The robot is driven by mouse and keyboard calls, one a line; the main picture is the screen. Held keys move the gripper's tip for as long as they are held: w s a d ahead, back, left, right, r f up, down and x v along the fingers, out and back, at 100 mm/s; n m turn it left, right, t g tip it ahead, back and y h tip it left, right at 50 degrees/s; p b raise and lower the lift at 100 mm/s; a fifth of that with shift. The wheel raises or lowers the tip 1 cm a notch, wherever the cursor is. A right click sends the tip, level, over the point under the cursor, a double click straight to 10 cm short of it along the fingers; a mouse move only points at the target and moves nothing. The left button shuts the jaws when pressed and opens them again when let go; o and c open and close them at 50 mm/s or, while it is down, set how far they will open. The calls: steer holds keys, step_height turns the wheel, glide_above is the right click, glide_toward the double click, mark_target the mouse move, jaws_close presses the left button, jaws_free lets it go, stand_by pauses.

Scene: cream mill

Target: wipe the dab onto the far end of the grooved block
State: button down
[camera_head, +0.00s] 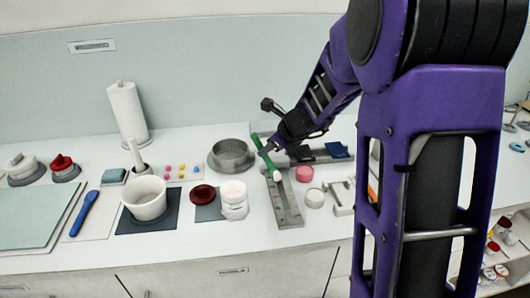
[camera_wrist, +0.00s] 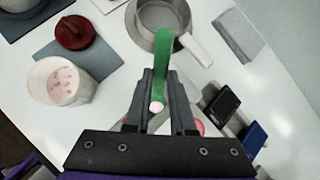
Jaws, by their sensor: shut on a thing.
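My gripper (camera_head: 268,150) is shut on a green spatula (camera_head: 260,142), which stands tilted between the fingers; the gripper also shows in the wrist view (camera_wrist: 160,112). A small white dab (camera_head: 277,176) shows at the spatula's lower end. In the wrist view a pale pinkish-white dab (camera_wrist: 157,107) shows between the fingers, below the green spatula (camera_wrist: 164,60). The grey grooved block (camera_head: 287,208) lies lengthwise away from me, under the spatula's lower end. The dab appears over its far part; I cannot tell whether it touches. My gripper hides part of the block's far end.
Left of the block stand a metal ring-shaped pan (camera_head: 231,157), a white jar (camera_head: 234,196) and a dark red lid (camera_head: 203,194). To the right are a pink round piece (camera_head: 304,174), a small pale jar (camera_head: 314,198) and a blue block (camera_head: 337,150).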

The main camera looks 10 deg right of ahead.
stand_by(0.3)
steer(key=shift+r+p, duration=0.7)
steer(key=shift+r, duration=0.5)
step_height(320, 180, up, 4)
steer(key=shift+f, duration=0.2)
steer(key=shift+s+f, duration=0.1)
steer(key=m+h, duration=0.2)
steer(key=m, duration=0.1)
glide_toward(268, 163)
steer(key=shift+d+f+t, duration=0.3)
steer(key=shift+d+f, duration=0.25)
steer(key=shift+d, duration=0.05)
steer(key=c, duration=1.3)
jaws_free()
jaws_close()
